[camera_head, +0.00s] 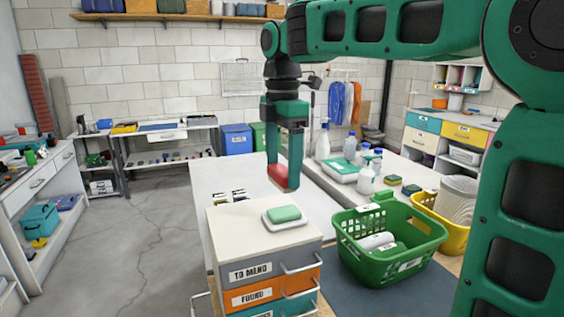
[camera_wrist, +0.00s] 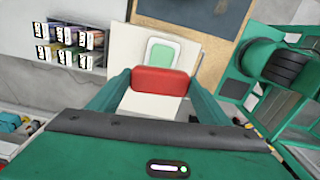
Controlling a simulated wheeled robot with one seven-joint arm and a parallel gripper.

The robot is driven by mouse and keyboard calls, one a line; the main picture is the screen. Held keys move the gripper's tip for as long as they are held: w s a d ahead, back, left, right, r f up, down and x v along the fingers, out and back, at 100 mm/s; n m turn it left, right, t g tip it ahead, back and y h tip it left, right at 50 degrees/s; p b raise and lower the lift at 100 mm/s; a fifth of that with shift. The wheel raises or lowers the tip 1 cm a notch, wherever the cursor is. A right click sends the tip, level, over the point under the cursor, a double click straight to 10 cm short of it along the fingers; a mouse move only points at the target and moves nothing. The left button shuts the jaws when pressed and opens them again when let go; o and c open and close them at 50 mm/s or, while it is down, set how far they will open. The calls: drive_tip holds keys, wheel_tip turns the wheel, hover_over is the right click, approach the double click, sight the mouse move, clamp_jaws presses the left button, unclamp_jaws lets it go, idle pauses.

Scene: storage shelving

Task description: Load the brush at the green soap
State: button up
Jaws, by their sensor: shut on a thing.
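A green soap (camera_head: 284,213) lies on a white dish (camera_head: 287,225) on top of the drawer unit; it also shows in the wrist view (camera_wrist: 161,53). My gripper (camera_head: 285,167) points down and is shut on a red block-shaped thing, apparently the brush (camera_head: 278,175). In the wrist view the red brush (camera_wrist: 161,82) spans between the two green fingers, just below the soap dish in the picture. In the head view it is above and behind the soap, apart from it. I cannot see bristles; its underside is hidden.
The drawer unit (camera_head: 250,240) has a pale, mostly clear top and labels "TO MEND" and "FOUND". A green basket (camera_head: 390,262) with white rolls stands to its right, a yellow basket (camera_head: 430,205) beyond. Spray bottles (camera_head: 366,180) and sponges stand on the bench behind.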

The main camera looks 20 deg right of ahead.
drive_tip(key=shift+w, duration=0.1)
drive_tip(key=shift+d, duration=0.25)
drive_tip(key=shift+f, duration=3)
drive_tip(key=shift+f, duration=0.55)
drive_tip(key=shift+r, duration=0.1)
drive_tip(key=shift+r, duration=3.5)
